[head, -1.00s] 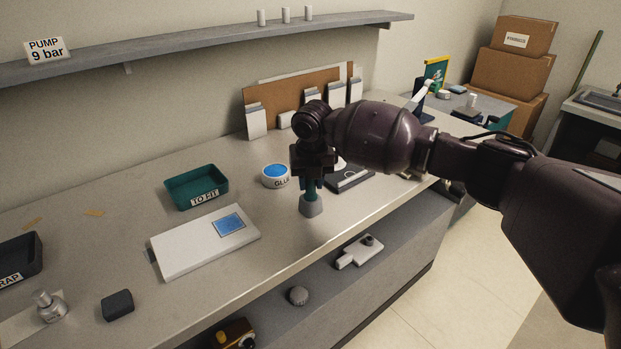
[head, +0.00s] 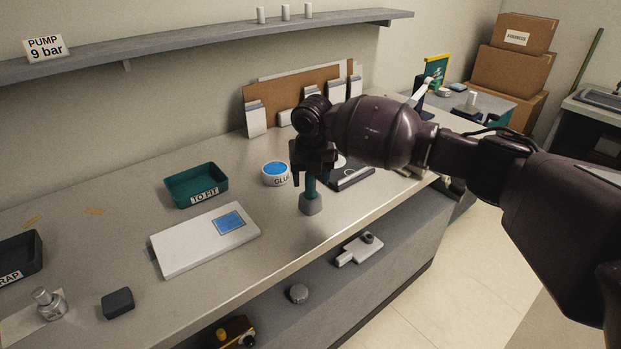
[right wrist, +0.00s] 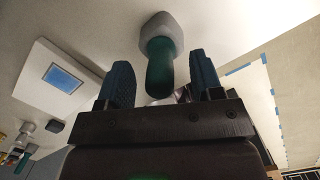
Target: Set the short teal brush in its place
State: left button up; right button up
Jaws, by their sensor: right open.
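The short teal brush (head: 310,188) stands upright on the grey counter (head: 262,215), its wide grey end (head: 311,204) down and its teal handle up. My right gripper (head: 308,178) is above it, pointing down, with its blue fingers spread on either side of the handle. In the right wrist view the handle (right wrist: 161,72) lies between the two open fingers (right wrist: 162,85), with a gap showing on both sides. The grey end (right wrist: 158,28) is beyond the fingertips, against the counter. My left gripper is not in view.
A white case with a blue panel (head: 190,246) and a teal TO FIT tray (head: 176,200) lie to the left. A GLUE tub (head: 275,180) is close behind the gripper. The counter's front edge is near the brush.

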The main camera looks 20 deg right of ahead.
jog(key=r, duration=0.6)
jog(key=s+r+p, duration=0.1)
jog(key=r, duration=0.2)
jog(key=shift+s+r, duration=0.1)
jog(key=shift+r, duration=0.4)
jog(key=shift+s+f, duration=0.1)
